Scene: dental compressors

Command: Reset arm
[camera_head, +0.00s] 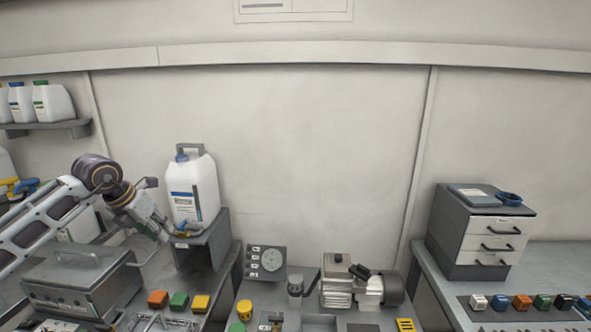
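My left arm comes in from the left, and my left gripper (168,232) points down and to the right. It is in front of the shelf stand near the white jug (197,190). The fingertips are small and blurred against the stand, so I cannot tell whether they are open or shut, or whether they touch anything. My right gripper is not in view.
A metal box with a handle (75,283) sits under my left arm. A compressor (350,284) and a gauge panel (266,262) stand centrally. A drawer cabinet (478,235) is right.

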